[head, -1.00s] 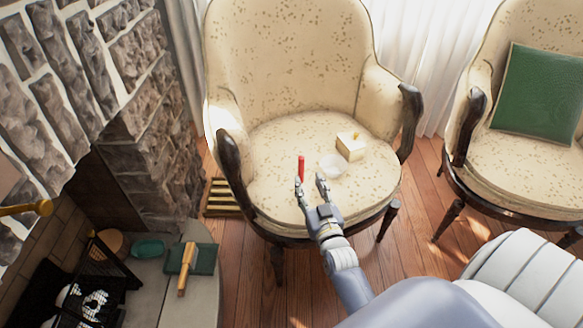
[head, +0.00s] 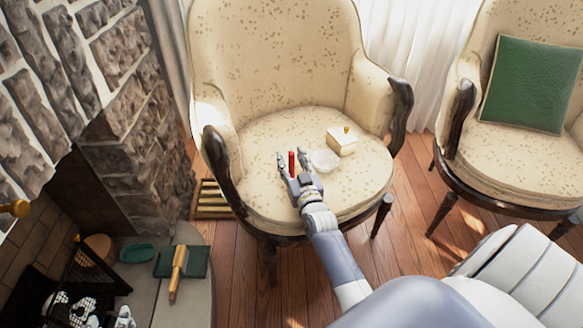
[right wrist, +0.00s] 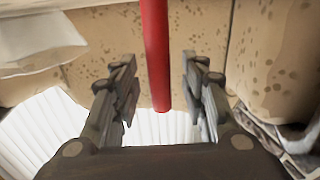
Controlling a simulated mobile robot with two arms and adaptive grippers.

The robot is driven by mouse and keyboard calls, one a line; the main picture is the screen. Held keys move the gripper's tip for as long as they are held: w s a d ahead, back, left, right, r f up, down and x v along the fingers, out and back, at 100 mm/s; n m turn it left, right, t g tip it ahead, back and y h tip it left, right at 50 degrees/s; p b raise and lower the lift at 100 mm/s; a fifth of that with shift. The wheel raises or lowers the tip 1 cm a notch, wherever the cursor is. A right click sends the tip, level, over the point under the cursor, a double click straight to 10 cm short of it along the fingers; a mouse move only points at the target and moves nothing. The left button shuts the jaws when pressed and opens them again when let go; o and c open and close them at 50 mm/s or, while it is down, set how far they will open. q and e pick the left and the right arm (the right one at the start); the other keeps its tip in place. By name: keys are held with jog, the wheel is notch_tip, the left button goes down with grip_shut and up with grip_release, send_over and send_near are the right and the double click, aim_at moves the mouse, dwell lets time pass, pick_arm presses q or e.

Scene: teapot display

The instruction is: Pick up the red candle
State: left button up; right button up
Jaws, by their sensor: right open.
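The red candle (head: 292,162) stands upright on the seat of the patterned cream armchair (head: 262,190). My right gripper (head: 292,160) is open, with one finger on each side of the candle in the head view. In the right wrist view the candle (right wrist: 156,55) shows as a red rod between the two open fingers (right wrist: 160,85), with a gap on both sides. The candle's lower part is hidden behind the gripper in the head view. My left gripper is not in view.
Dark wooden armrests (head: 219,157) flank the seat. A stone fireplace (head: 130,110) is at left, and a second armchair with a green cushion (head: 528,85) at right.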

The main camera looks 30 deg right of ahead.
grip_shut()
jog(key=shift+r, duration=0.1)
dwell(0.4)
